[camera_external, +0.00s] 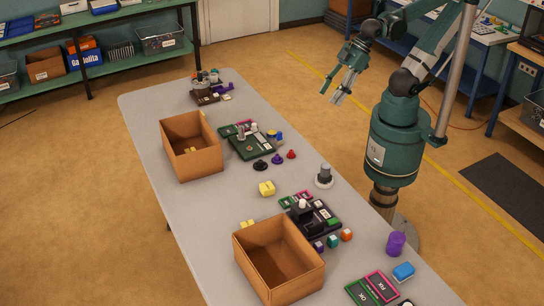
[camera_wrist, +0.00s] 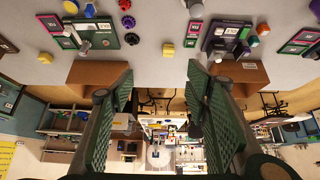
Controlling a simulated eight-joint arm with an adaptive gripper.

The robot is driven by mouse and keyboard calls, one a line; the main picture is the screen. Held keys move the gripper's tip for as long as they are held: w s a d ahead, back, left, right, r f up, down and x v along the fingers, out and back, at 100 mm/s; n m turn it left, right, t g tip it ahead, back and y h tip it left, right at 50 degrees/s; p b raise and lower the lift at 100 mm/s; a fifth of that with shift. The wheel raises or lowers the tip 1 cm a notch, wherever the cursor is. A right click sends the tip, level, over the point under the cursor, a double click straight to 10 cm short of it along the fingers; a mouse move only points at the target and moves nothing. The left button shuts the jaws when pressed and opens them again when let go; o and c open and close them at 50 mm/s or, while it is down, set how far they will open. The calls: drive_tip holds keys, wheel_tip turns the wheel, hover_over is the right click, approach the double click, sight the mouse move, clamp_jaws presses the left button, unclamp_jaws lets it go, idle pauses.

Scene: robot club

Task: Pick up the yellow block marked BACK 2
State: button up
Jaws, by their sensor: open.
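A yellow block (camera_external: 266,188) lies on the grey table (camera_external: 215,200) between two cardboard boxes, with a dark mark on it too small to read. Another small yellow piece (camera_external: 247,223) shows beside the nearer box, partly hidden. I cannot read which is BACK 2. My gripper (camera_external: 331,98) is open and empty, raised beyond the table's right edge, well away from the blocks. Its spread fingers (camera_wrist: 160,74) show in the wrist view.
The nearer open box (camera_external: 262,287) and farther box (camera_external: 170,158) stand along the left side. A dark board (camera_external: 316,221) with small parts lies nearer.

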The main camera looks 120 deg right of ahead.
drive_tip(key=n+g, duration=0.7)
drive_tip(key=n, duration=1)
hover_over(248, 223)
wheel_tip(248, 223, down, 25)
drive_tip(key=shift+r+p, duration=0.2)
drive_tip(key=shift+p, duration=0.25)
drive_tip(key=shift+w+a+f, duration=0.1)
drive_tip(key=shift+f, duration=0.35)
drive_tip(key=shift+f, duration=0.1)
drive_tip(key=shift+f, duration=1.2)
drive_tip(key=shift+f, duration=0.1)
